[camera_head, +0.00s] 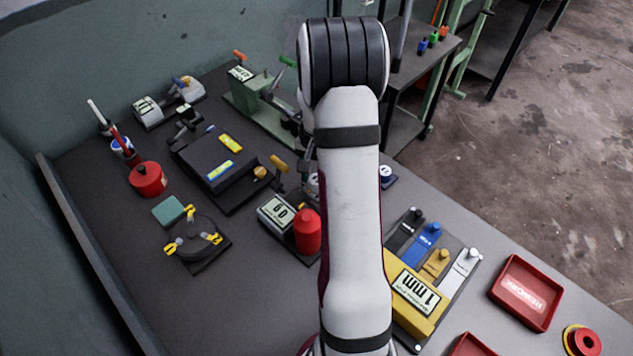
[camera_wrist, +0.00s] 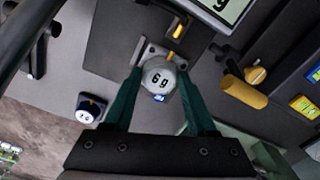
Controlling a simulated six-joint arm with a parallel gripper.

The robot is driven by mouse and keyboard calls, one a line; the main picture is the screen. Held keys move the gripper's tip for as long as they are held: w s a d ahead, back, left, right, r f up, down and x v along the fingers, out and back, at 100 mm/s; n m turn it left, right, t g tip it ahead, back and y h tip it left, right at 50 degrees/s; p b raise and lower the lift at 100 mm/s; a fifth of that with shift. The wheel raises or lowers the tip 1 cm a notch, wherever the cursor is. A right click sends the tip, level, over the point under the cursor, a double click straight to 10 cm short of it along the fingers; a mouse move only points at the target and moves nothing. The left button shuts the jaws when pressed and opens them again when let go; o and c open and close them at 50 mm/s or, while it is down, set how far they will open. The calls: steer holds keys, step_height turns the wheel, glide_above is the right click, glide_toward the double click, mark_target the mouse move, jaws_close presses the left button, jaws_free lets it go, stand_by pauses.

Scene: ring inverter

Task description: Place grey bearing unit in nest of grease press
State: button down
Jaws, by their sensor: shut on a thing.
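The grey bearing unit (camera_wrist: 158,78) is a pale rounded piece with a dark "6 0"-like marking on top, seen in the wrist view. My gripper (camera_wrist: 158,88) is shut on it, with one dark green finger on each side. A light grey square plate with corner holes shows just under or behind the unit. I cannot tell whether the unit touches it. What looks like the grease press (camera_head: 275,212) has a display and a red canister (camera_head: 307,230); its display edge (camera_wrist: 228,8) shows in the wrist view. In the head view my arm hides most of the gripper area.
A yellow-handled lever (camera_wrist: 240,92) stands right of the unit in the wrist view. A small dark block with a white disc (camera_wrist: 90,108) is at the left. A gauge rack (camera_head: 432,270) and a red tray (camera_head: 525,292) lie right of my arm in the head view.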

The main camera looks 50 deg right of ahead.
steer(key=shift+f, duration=1.35)
steer(key=shift+c, duration=1)
jaws_free()
steer(key=shift+f, duration=0.1)
steer(key=shift+r, duration=2.15)
